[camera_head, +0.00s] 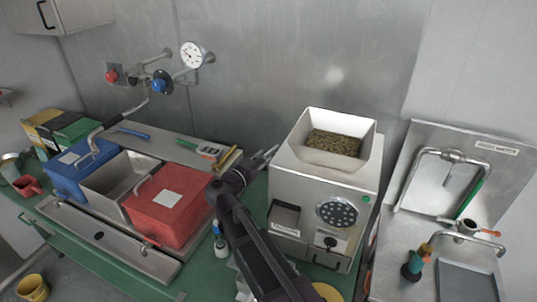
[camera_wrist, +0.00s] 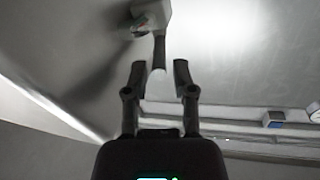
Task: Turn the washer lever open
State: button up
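My gripper (camera_head: 268,158) is at the left side of the grey bean grinder (camera_head: 325,185) in the head view, pointing up and to the right. In the wrist view its two dark fingers (camera_wrist: 160,80) stand apart. A narrow dark and pale rod (camera_wrist: 158,50) shows in line with the gap between them, with a pale block (camera_wrist: 151,14) at its far end. I cannot tell what this rod belongs to or whether the fingers touch it. A steel panel with a bent tube (camera_head: 452,155) stands at the far right. No lever is clearly marked as the washer's.
A red lidded box (camera_head: 168,205), a steel bin and a blue box (camera_head: 84,170) stand at the left. Red (camera_head: 111,76) and blue (camera_head: 158,86) knobs and a gauge (camera_head: 193,54) are on the back wall. A hopper of beans (camera_head: 333,143) tops the grinder.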

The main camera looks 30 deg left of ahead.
jog(key=shift+s+a, duration=0.2)
jog(key=shift+s, duration=0.7)
jog(key=shift+s+a, duration=0.15)
jog(key=shift+s, duration=0.75)
jog(key=shift+c, duration=0.2)
